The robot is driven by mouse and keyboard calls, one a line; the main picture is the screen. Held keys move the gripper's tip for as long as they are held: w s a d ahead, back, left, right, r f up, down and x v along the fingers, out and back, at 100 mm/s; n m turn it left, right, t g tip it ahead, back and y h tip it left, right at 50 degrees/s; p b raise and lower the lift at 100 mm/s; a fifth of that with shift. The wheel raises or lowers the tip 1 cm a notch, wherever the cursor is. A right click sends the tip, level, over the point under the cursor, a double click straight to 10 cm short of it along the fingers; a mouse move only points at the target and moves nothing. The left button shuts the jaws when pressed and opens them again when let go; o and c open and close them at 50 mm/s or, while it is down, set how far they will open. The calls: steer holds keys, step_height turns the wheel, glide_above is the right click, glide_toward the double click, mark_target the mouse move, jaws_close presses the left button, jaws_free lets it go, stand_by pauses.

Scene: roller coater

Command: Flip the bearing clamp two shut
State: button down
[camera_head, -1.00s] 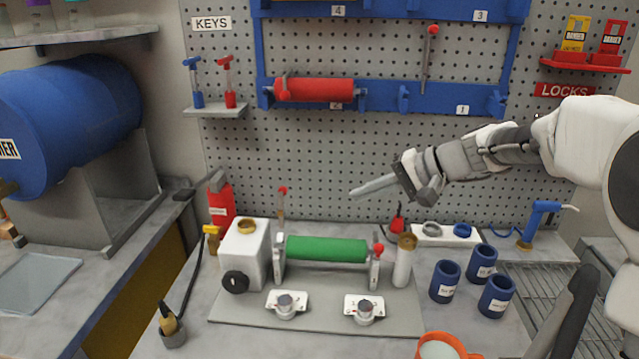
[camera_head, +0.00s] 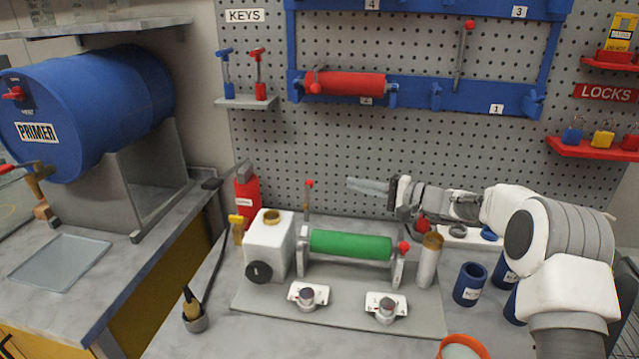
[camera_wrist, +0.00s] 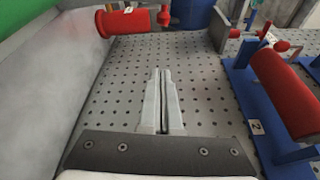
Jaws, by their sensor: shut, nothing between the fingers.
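The coater holds a green roller (camera_head: 350,244) between two end brackets. At the left bracket a lever with a red ball (camera_head: 309,184) stands upright. At the right bracket a red ball (camera_head: 404,247) sits low against the bracket. I cannot tell which clamp is number two. My gripper (camera_head: 352,183) is shut and empty, above and behind the green roller, pointing left toward the upright lever but apart from it. In the wrist view its fingers (camera_wrist: 160,75) are together, with the pegboard behind them.
A blue rack (camera_head: 416,96) with a red roller (camera_head: 345,84) hangs behind. A red bottle (camera_head: 246,190) and white box (camera_head: 268,245) stand left of the roller. A brown-topped cylinder (camera_head: 428,260) and blue cups (camera_head: 470,283) stand right. Two dials (camera_head: 308,296) sit in front.

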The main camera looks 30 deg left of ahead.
mark_target(308, 202)
steer(key=s+a+p, duration=0.2)
steer(key=s+a, duration=0.1)
steer(key=a, duration=0.5)
steer(key=shift+s+a, duration=0.3)
steer(key=shift+a, duration=0.1)
stand_by(0.5)
steer(key=shift+s+b, duration=0.1)
steer(key=shift+b, duration=0.75)
